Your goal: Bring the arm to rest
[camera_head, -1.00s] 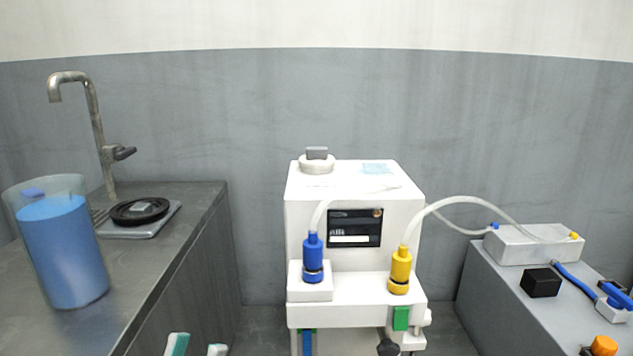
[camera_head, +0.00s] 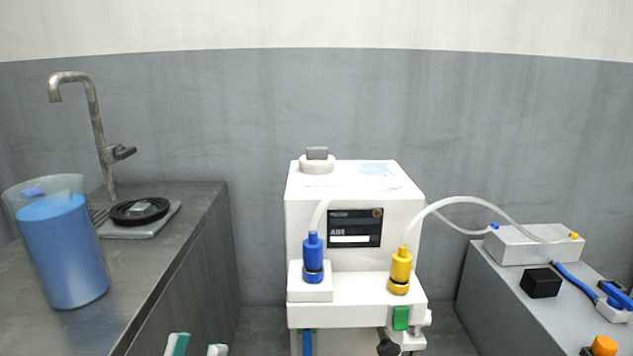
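My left gripper (camera_head: 197,349) shows only by its two fingertips at the bottom edge, left of centre. The left tip has a teal pad, and a clear gap lies between the tips. It is open, with nothing seen between the tips. The rest of that gripper and its arm are below the picture. My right gripper is not in view.
A white machine (camera_head: 355,285) with blue and yellow connectors and tubes stands at centre. A steel counter (camera_head: 170,262) on the left bears a jug of blue liquid (camera_head: 62,255), a black reel (camera_head: 140,211) and a tap. A grey bench (camera_head: 488,300) with a white box stands right.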

